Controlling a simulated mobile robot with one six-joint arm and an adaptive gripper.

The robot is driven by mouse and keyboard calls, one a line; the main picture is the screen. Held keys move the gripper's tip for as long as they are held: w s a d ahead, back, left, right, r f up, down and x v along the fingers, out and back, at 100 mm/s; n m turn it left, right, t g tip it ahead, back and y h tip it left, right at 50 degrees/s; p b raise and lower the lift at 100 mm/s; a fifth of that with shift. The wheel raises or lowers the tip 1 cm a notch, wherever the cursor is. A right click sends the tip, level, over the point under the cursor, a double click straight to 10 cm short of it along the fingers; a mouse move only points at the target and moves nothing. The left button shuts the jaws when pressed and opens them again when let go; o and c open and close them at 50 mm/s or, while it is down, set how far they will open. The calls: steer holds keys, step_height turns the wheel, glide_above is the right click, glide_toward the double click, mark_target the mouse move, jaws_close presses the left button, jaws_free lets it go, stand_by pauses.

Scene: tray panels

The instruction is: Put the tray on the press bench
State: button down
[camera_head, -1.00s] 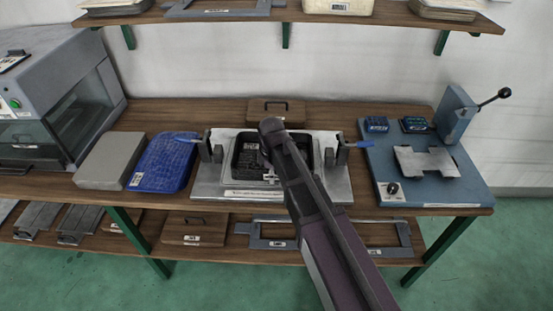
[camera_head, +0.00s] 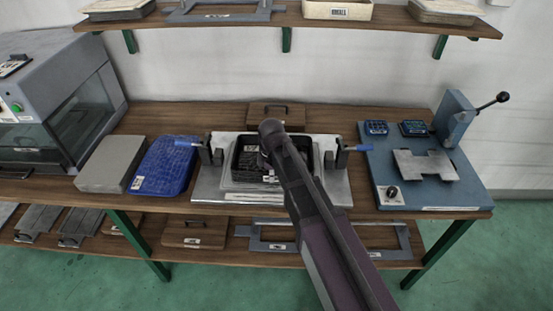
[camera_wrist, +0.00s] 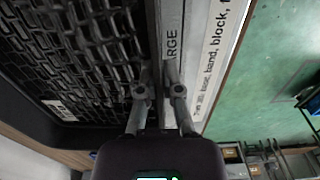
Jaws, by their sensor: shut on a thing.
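The black tray (camera_head: 240,158) sits within the outline of the grey clamp fixture (camera_head: 208,190) at the middle of the bench in the head view. I cannot tell whether it rests on the fixture or hangs just above it. Its dark, gridded contents and black wall (camera_wrist: 146,25) fill the left of the wrist view. My gripper (camera_wrist: 158,85) is shut on the tray's near wall. In the head view my arm hides the gripper and part of the tray. I cannot tell for sure which surface is the press bench; a blue base with a lever press (camera_head: 455,190) stands at the right.
Clamps with blue handles stand left (camera_head: 187,144) and right (camera_head: 360,148) of the tray, handles swung outward. A blue slab (camera_head: 165,165) and a grey block (camera_head: 108,165) lie left. A wooden lid (camera_head: 277,113) lies behind. A loaded shelf (camera_head: 400,18) hangs above.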

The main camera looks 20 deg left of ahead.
steer(key=shift+r+p, duration=4.9)
steer(key=shift+r, duration=0.15)
